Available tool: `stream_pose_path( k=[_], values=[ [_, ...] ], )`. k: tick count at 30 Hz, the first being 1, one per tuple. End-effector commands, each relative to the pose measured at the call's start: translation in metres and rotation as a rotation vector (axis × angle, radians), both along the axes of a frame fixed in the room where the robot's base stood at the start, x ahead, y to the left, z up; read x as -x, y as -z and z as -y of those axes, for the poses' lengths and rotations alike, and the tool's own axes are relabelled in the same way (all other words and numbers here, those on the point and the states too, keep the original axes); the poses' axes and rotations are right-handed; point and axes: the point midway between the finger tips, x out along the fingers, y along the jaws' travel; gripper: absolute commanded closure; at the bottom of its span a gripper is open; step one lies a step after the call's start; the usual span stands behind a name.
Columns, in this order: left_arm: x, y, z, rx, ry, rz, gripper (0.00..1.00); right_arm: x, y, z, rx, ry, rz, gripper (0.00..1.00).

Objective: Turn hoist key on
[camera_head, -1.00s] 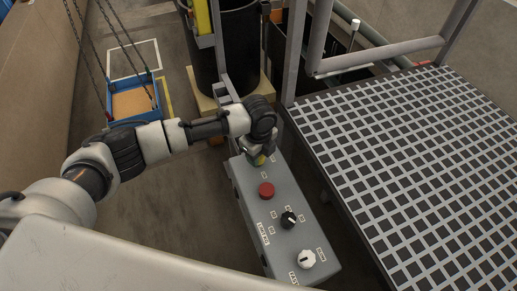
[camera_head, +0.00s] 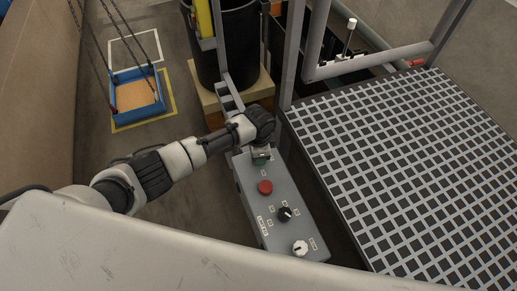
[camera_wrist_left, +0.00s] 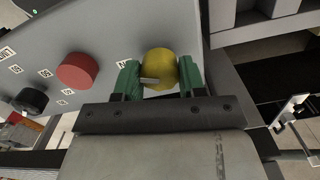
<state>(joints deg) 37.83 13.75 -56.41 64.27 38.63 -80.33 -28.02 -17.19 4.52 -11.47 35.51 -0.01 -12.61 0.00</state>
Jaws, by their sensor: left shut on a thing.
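The grey control box (camera_head: 282,238) lies beside the grated platform. In the left wrist view, the hoist key is a yellow round knob (camera_wrist_left: 160,62) with a small grey piece at its front, at the end of the box (camera_wrist_left: 105,25). My left gripper (camera_wrist_left: 159,80) is shut on it, with one green finger on each side. In the head view the left gripper (camera_head: 261,158) is at the far end of the box, and the yellow knob is hidden there. The key's exact turn is hard to tell. My right gripper is not in view.
A red button (camera_head: 265,187), a black knob (camera_head: 285,214) and a white knob (camera_head: 300,248) sit along the box. The grated platform (camera_head: 410,160) and grey posts stand close on the right. A blue tray (camera_head: 137,92) hangs on chains at left.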

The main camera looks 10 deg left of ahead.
Motion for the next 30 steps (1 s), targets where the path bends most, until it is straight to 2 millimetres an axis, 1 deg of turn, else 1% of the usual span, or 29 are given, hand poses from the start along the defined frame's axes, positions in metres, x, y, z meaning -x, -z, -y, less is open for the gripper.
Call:
stream_pose_path(
  k=[1, 3, 9, 15, 21, 30],
  values=[
    [0.0, -0.004, 0.001, 0.0, -0.042, -0.001, 0.83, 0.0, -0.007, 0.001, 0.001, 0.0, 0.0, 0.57],
    [0.0, -0.004, 0.0, 0.0, -0.102, -0.001, 0.83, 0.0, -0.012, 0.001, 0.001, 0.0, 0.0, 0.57],
    [0.0, -0.003, 0.0, -0.001, -0.246, -0.001, 0.83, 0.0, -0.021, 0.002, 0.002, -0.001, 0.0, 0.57],
    [-0.001, -0.002, 0.0, -0.001, -0.345, 0.001, 0.83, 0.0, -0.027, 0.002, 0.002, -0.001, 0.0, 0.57],
    [-0.001, -0.001, 0.0, -0.001, -0.395, 0.002, 0.83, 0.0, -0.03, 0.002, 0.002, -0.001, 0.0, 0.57],
    [-0.001, -0.001, 0.0, 0.0, -0.412, 0.002, 0.83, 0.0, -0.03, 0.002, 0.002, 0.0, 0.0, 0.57]
  ],
)
